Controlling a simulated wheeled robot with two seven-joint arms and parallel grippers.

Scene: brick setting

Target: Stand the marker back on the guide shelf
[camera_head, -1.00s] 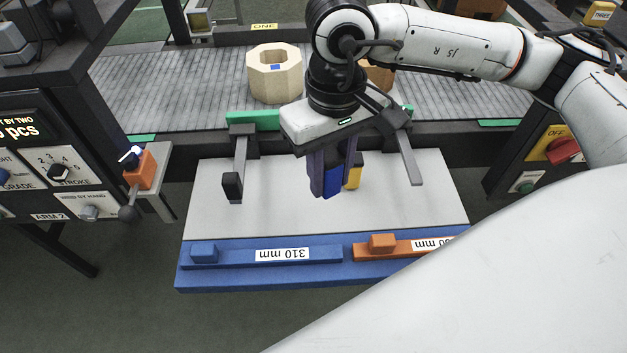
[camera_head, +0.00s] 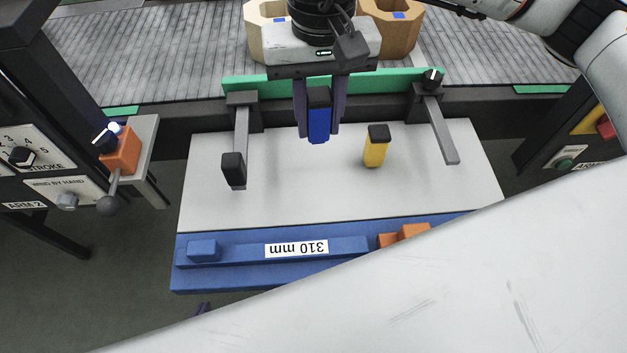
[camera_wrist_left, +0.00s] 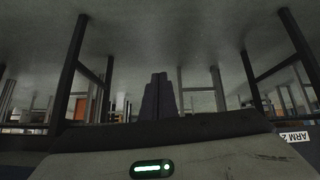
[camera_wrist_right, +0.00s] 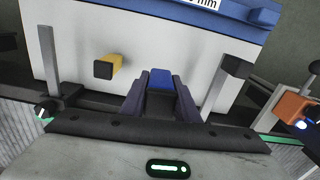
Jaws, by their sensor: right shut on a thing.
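My right gripper (camera_head: 318,108) is shut on a blue block marker (camera_head: 319,125) with a black top. The marker hangs upright between purple fingers, in front of the green bar. It also shows between the fingers in the right wrist view (camera_wrist_right: 160,80). I cannot tell whether its bottom touches the pale shelf panel (camera_head: 280,195). A yellow marker (camera_head: 376,150) with a black top stands on the panel, right of the gripper and apart from it; the right wrist view shows it too (camera_wrist_right: 108,67). My left gripper (camera_wrist_left: 158,95) has its fingers together, with nothing visible between them.
Two grey guide arms (camera_head: 241,140) (camera_head: 440,130) reach over the panel; the left carries a black block (camera_head: 232,168). A blue 310 mm bar (camera_head: 225,250) lies along the front. A green bar (camera_head: 240,86), octagonal rings (camera_head: 400,30) and conveyor (camera_head: 130,60) are behind. An orange lever box (camera_head: 122,150) is left.

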